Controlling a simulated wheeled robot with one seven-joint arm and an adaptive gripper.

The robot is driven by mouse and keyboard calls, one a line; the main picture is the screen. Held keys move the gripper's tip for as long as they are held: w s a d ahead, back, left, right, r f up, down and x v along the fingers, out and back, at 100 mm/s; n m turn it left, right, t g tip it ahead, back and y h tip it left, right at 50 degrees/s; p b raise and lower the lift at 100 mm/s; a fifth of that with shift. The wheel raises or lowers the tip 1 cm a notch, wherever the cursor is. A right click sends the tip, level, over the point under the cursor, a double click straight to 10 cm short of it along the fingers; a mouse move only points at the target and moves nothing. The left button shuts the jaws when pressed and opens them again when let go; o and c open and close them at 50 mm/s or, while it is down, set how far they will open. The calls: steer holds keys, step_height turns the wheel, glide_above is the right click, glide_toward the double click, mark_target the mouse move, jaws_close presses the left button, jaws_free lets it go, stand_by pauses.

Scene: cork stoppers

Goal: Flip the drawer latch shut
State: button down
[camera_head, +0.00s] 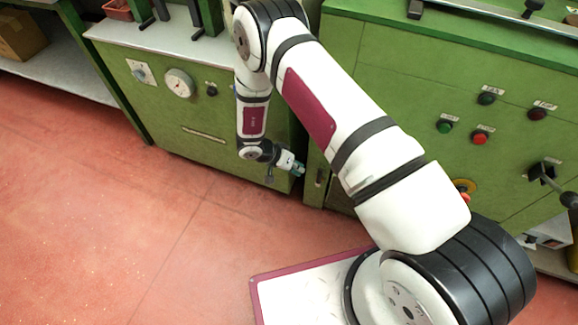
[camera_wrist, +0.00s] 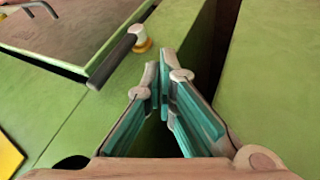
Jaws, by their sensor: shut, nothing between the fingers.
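In the wrist view, a dark bar that looks like the latch lever (camera_wrist: 112,61) runs slantwise along the edge of a grey-brown panel, which seems to be the drawer front (camera_wrist: 75,38). The bar's upper end meets a pale cap on a yellow base (camera_wrist: 141,42). My gripper (camera_wrist: 160,62) is shut and empty, its teal-padded fingers together just right of and below that cap. A small gap seems to show between them. In the head view my gripper (camera_head: 298,168) is low beside the green cabinet front. I cannot make out the latch there.
A dark gap (camera_wrist: 222,40) between green cabinets lies right of my fingers. A bent metal handle (camera_wrist: 30,9) is at the upper left. The head view shows a green cabinet with a gauge (camera_head: 179,84), a right cabinet with buttons (camera_head: 480,138), and clear red floor (camera_head: 110,215).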

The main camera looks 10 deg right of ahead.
mark_target(319, 177)
steer(key=shift+s+d+r+b, duration=0.1)
steer(key=shift+s+d+b, duration=0.1)
steer(key=shift+s+d, duration=0.45)
steer(key=shift+s+d+r+b, duration=0.1)
steer(key=shift+s+d+b, duration=0.1)
steer(key=shift+s+d, duration=0.4)
steer(key=shift+w+d+r, duration=0.15)
steer(key=shift+d, duration=0.1)
steer(key=shift+d+y+p, duration=0.15)
steer(key=shift+y+p, duration=0.15)
steer(key=shift+p, duration=0.05)
